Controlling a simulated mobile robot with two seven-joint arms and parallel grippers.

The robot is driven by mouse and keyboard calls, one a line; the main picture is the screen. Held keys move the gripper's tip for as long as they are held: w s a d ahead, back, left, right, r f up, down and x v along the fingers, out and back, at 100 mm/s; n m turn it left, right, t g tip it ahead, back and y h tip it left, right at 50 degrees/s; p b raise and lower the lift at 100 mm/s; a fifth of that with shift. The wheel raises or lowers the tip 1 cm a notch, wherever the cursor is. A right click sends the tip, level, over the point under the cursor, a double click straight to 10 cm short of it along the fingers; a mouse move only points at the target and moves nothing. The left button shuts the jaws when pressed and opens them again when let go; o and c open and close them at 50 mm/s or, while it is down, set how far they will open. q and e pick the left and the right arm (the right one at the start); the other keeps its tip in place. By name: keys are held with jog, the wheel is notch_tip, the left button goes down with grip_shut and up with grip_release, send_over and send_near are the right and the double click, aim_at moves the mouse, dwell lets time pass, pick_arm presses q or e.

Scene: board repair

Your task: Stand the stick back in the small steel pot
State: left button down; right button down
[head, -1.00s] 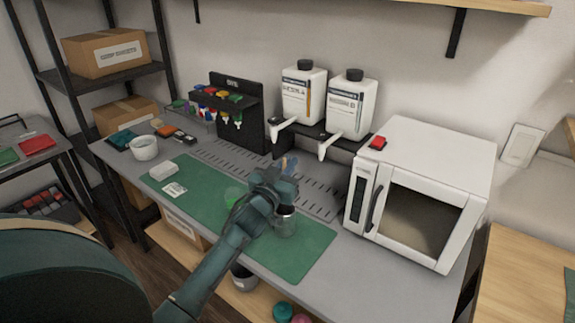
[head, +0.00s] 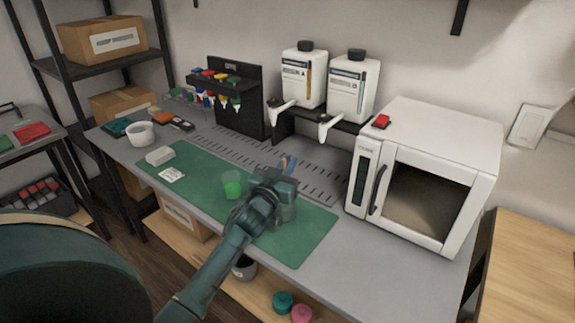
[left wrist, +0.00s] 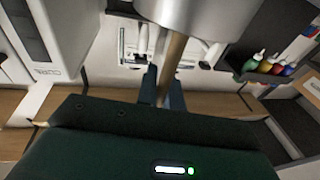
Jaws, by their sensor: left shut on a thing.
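My left gripper (head: 287,164) is over the green mat (head: 300,246), shut on a thin tan stick. The stick (left wrist: 174,66) shows between the two fingertips (left wrist: 161,88) in the left wrist view. From there it runs to the rim of the small steel pot (left wrist: 205,16), where its end is hidden; I cannot tell whether it is inside or behind the pot. In the head view the pot (head: 288,213) stands on the mat, largely hidden by my gripper. My right gripper is not in view.
A clear cup with green contents (head: 233,187) stands left of my gripper. A white block (head: 159,155) and a label card (head: 171,174) lie on the mat's left. The white oven (head: 424,175) stands to the right, two dispenser bottles (head: 352,88) behind. The mat's front right is clear.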

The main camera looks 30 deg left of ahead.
pick_arm(q)
jog(key=c, duration=1.5)
grip_release()
jog(key=shift+o, duration=0.2)
jog(key=shift+s, duration=0.15)
jog(key=s+d+f, duration=0.1)
jog(key=s, duration=1.1)
jog(key=shift+s+d+f, duration=0.25)
jog(key=shift+s+f, duration=0.05)
jog(key=shift+s, duration=0.1)
